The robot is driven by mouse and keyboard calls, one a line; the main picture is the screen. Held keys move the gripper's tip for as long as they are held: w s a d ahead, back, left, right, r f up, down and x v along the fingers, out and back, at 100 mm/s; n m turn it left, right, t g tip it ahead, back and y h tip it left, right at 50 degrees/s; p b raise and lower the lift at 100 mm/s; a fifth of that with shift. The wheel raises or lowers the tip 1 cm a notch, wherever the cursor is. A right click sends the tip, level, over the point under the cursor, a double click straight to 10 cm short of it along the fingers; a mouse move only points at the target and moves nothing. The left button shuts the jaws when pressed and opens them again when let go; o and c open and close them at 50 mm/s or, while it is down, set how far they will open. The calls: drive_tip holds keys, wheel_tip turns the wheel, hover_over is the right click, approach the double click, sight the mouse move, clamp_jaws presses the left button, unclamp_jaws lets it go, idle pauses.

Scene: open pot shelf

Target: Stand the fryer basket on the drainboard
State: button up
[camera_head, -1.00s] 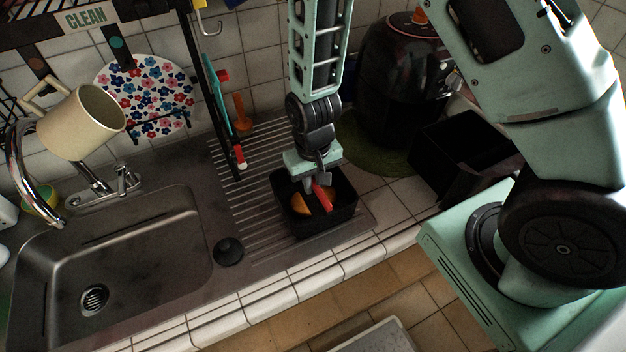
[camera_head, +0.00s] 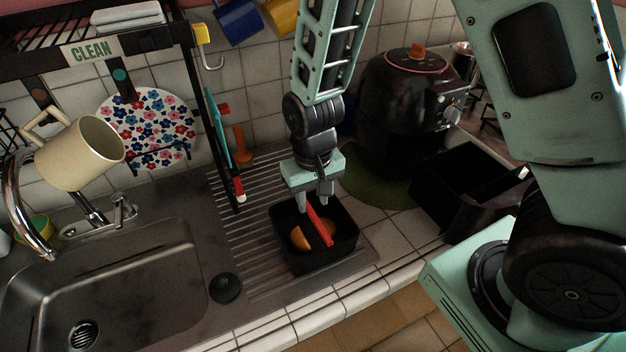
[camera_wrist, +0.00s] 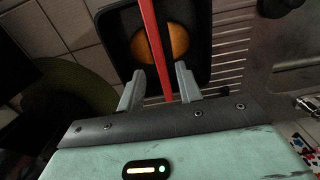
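The fryer basket appears to be the square black open container (camera_head: 340,250), standing upright on the ribbed drainboard (camera_head: 245,190) at its right end. A red bar (camera_head: 318,226) runs across its opening; I cannot tell whether it is fixed to the basket. A round orange item (camera_head: 299,238) lies inside. My gripper (camera_head: 315,197) is over the basket's back part. In the wrist view its two fingers (camera_wrist: 158,90) are apart, one on each side of the red bar (camera_wrist: 152,40), with no visible contact. The basket also shows in the wrist view (camera_wrist: 197,50).
A black air fryer (camera_head: 395,115) stands on a green mat (camera_head: 375,190), with another black open box (camera_head: 465,180) to its right. The sink (camera_head: 110,280) is at left, with a black plug (camera_head: 225,288) beside it.

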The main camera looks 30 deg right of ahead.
wheel_tip(320, 180, up, 6)
drive_tip(key=s+a+r+n, duration=0.3)
drive_tip(key=s+r+n, duration=0.1)
drive_tip(key=s, duration=0.4)
drive_tip(key=s+a+r+n, duration=0.3)
drive_tip(key=s+r, duration=0.1)
drive_tip(key=s, duration=0.5)
drive_tip(key=shift+a+r+n+y+b, duration=0.2)
drive_tip(key=shift+r+n+y+b, duration=0.1)
drive_tip(key=shift+r+n+b, duration=0.1)
drive_tip(key=shift+f, duration=0.1)
